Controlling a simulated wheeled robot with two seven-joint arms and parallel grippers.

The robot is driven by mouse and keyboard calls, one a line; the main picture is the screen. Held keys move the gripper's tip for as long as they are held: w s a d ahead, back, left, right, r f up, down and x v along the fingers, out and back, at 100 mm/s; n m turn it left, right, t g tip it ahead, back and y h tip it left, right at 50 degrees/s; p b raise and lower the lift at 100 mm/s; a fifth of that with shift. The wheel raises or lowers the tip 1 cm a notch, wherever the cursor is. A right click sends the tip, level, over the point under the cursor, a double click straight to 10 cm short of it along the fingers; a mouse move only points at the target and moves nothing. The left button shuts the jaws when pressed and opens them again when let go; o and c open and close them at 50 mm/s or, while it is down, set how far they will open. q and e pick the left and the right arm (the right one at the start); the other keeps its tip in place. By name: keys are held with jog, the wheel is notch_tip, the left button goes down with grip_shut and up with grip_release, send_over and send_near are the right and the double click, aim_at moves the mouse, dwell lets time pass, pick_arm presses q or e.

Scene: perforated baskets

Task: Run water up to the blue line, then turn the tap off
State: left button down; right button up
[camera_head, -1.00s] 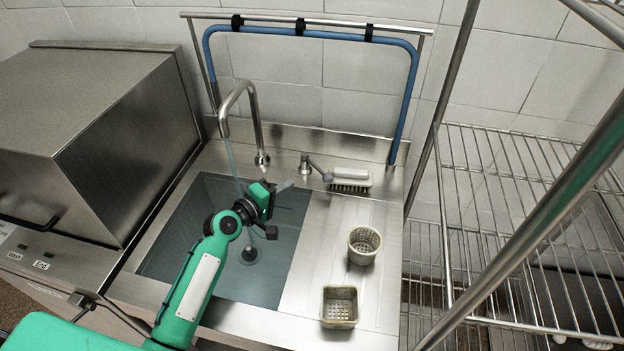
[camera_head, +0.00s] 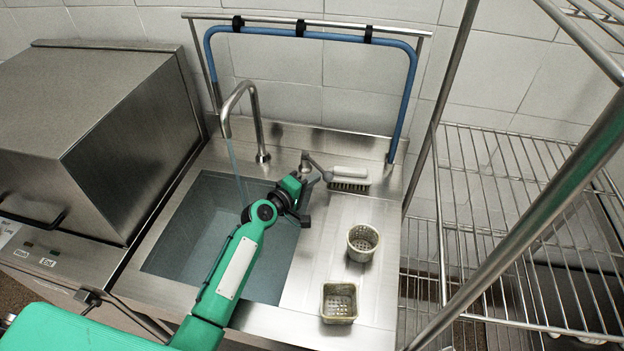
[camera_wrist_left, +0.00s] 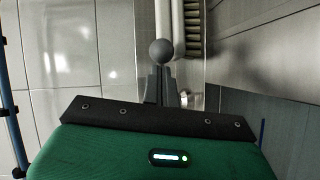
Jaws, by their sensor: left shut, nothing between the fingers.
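The tap spout (camera_head: 240,100) arches over the sink basin (camera_head: 190,240), and a thin stream of water (camera_head: 235,165) runs from it. The tap lever (camera_head: 318,167) is on the deck right of the spout. My left gripper (camera_head: 306,184) is at the lever, shut and empty. In the left wrist view the lever's round knob (camera_wrist_left: 161,51) shows just beyond the shut fingertips (camera_wrist_left: 160,72); I cannot tell whether they touch. My right gripper is out of view.
A brush (camera_head: 350,174) lies behind the drainboard. Two perforated baskets (camera_head: 362,242) (camera_head: 340,302) stand on the drainboard. A blue hose (camera_head: 330,35) hangs on a rail behind. A steel machine (camera_head: 90,130) is at left, a wire rack (camera_head: 530,220) at right.

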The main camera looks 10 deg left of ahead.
pick_arm(q)
jog(key=shift+w+d+r+n+t+y+p, duration=0.15)
jog(key=shift+d+n+y+p, duration=0.2)
jog(key=shift+p, duration=0.25)
jog(key=shift+w+d+r+n+t+y+p, duration=0.15)
jog(key=shift+d+n+y+p, duration=0.1)
jog(key=shift+y+p, duration=0.3)
jog(key=shift+w+d+f, duration=0.1)
jog(key=shift+d, duration=0.15)
jog(key=shift+w+d+f, duration=0.15)
jog(key=shift+w+d, duration=0.15)
jog(key=shift+d, duration=0.05)
